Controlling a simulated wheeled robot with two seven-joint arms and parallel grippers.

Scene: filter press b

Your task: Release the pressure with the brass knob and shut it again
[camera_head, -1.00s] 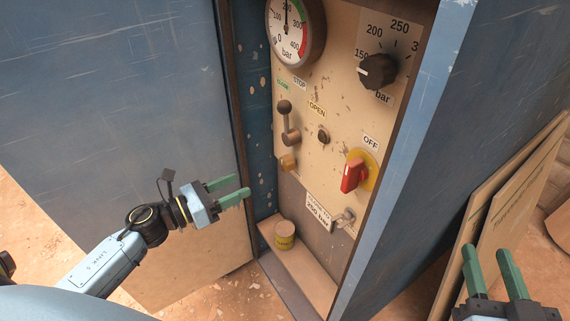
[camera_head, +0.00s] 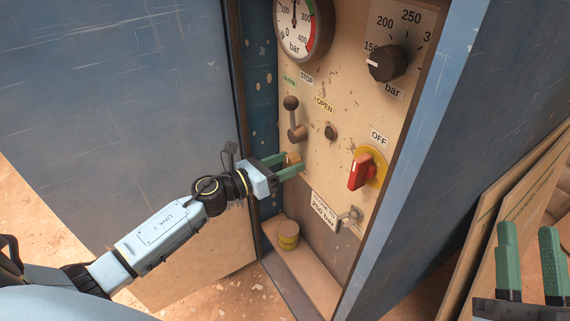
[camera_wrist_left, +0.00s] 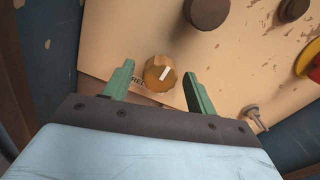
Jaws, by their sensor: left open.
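The brass knob (camera_head: 293,158) sits low on the left of the beige panel, under the lever. In the left wrist view the brass knob (camera_wrist_left: 160,74) shows a white pointer mark tilted up to the right. My left gripper (camera_head: 293,165) is open, with its green fingers at the knob. In the left wrist view the fingers of my left gripper (camera_wrist_left: 160,90) stand on either side of the knob, apart from it. A label below the knob is partly hidden. My right gripper (camera_head: 529,262) is open and empty at the lower right, away from the panel.
A lever (camera_head: 294,118), a dark button (camera_head: 330,132), a red switch (camera_head: 362,171), a black dial (camera_head: 386,62) and a pressure gauge (camera_head: 300,25) are on the panel. A small tin (camera_head: 288,236) stands on the ledge. The open cabinet door (camera_head: 120,100) is at left.

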